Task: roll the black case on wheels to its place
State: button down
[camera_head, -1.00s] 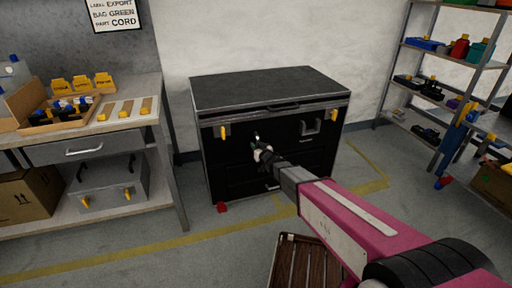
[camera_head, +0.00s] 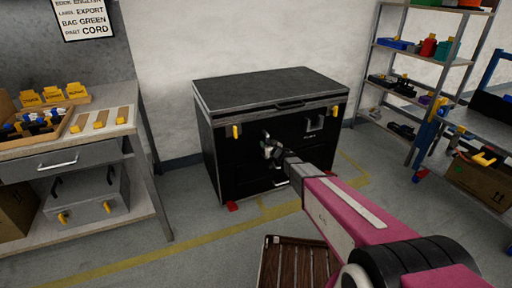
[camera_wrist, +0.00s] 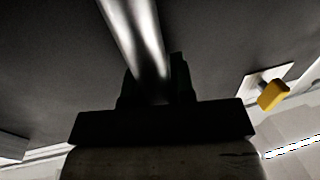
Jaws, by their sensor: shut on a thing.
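The black case (camera_head: 225,165) is a large chest with a flat lid, standing upright on the floor against the pale wall. Yellow latches (camera_head: 236,131) and a right-hand handle (camera_head: 315,127) show on its front. Red parts (camera_head: 232,206) show at its bottom front. My gripper (camera_head: 271,148) is at the left-centre of the front, shut on a handle. In the wrist view, a shiny metal bar (camera_wrist: 135,35) runs between the dark fingers, with the dark case face behind. The fingers hide most of that handle in the head view. The wheels are not clearly visible.
A workbench (camera_head: 150,205) stands left, with a clear gap to the case. Shelving (camera_head: 375,70) and another bench (camera_head: 485,125) stand right. A slatted brown wooden thing (camera_head: 295,265) lies on the floor in front. Yellow floor lines (camera_head: 190,238) run before and right of the case.

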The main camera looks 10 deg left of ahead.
jog(key=w+d, duration=0.8)
jog(key=d, duration=0.5)
jog(key=w+d, duration=0.8)
jog(key=d, duration=0.5)
jog(key=shift+d, duration=0.1)
jog(key=c, duration=1.2)
grip_release()
jog(key=shift+c, duration=0.2)
jog(key=v, duration=1)
jog(key=shift+s+d, duration=0.25)
jog(key=shift+s, duration=0.05)
